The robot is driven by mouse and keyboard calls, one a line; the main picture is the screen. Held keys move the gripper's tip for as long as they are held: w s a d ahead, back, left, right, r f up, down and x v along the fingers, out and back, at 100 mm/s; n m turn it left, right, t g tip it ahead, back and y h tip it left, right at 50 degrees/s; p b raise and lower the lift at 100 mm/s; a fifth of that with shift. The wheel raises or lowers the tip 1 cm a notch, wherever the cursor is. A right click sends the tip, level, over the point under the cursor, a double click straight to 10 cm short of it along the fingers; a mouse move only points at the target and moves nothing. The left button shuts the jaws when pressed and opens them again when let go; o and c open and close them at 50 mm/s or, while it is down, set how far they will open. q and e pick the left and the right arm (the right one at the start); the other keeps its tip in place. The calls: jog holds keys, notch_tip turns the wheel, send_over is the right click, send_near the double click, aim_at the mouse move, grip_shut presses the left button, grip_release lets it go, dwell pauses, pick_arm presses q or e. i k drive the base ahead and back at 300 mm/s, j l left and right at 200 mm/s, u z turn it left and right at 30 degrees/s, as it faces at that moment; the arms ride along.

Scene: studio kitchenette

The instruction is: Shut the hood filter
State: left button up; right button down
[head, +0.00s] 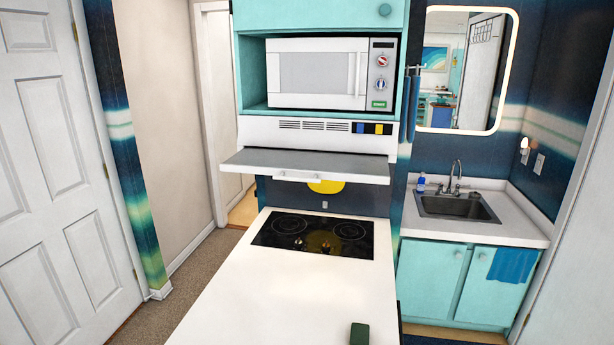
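The hood filter (306,165) is a flat grey panel with a white front handle (297,177). It juts forward from the bottom of the white range hood (260,133), over the back of the cooktop, so it stands open. The hood front has vents and small blue and yellow squares at its right. Neither of my grippers is in view.
A black cooktop (314,235) is set in the white counter (290,290), which runs toward me. A dark green block (360,333) lies at its near end. A microwave (318,74) sits above the hood. A sink (457,207) is at the right.

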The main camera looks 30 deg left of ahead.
aim_at(287, 164)
jog(key=u, duration=1.2)
